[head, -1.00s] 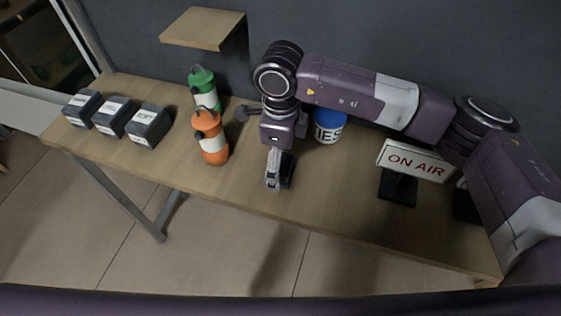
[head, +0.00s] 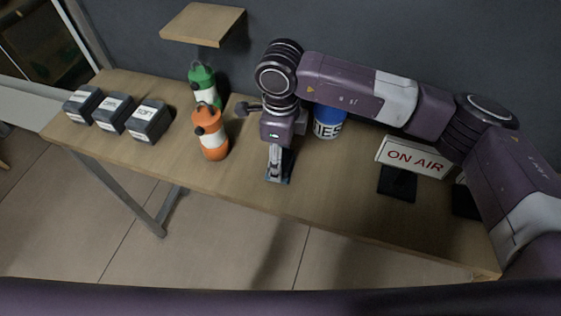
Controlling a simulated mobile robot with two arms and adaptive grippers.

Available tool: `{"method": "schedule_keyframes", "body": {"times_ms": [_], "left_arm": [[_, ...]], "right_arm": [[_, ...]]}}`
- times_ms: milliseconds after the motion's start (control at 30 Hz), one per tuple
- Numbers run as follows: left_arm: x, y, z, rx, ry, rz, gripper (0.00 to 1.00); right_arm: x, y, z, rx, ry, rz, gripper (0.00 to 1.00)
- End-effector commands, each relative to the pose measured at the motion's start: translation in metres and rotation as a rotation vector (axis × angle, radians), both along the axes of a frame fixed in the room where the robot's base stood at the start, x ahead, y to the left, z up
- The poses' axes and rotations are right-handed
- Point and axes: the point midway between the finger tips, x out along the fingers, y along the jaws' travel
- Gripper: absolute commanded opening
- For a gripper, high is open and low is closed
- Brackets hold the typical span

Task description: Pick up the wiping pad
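My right gripper (head: 279,174) comes in from the right and points down at the front half of the wooden table (head: 330,195). Its fingertips are at or just above the table top. A small blue-grey patch (head: 284,180) shows at the fingertips; it may be part of the wiping pad, but I cannot tell. No wiping pad shows clearly elsewhere, and the gripper hides the spot under it. Whether the fingers are open or shut on something is not clear. My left gripper is not in view.
An orange bottle (head: 211,146) and a green bottle (head: 203,80) stand left of the gripper. Several dark labelled boxes (head: 150,120) sit at the left. A blue can (head: 328,130) stands behind the gripper; an ON AIR sign (head: 414,158) is at the right.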

Motion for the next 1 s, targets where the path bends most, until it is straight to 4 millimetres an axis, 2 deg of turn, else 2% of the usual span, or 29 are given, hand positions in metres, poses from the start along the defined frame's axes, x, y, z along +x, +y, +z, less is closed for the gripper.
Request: {"method": "schedule_keyframes", "body": {"times_ms": [33,267,467,567,800,1000], "left_arm": [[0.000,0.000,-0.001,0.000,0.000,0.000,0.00],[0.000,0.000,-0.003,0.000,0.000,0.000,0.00],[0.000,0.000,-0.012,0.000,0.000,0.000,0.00],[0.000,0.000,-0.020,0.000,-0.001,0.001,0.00],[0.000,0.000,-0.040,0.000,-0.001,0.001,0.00],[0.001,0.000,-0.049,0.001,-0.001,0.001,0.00]], "right_arm": [[-0.003,-0.001,-0.006,-0.006,0.009,0.001,0.26],[-0.003,-0.002,-0.002,-0.008,0.010,0.001,0.26],[-0.002,-0.001,0.023,-0.003,0.004,0.001,0.25],[0.000,0.000,0.045,-0.002,0.000,0.002,0.25],[-0.001,0.000,0.117,-0.001,-0.002,0.001,0.25],[-0.001,0.000,0.166,-0.003,0.002,0.000,0.25]]}}
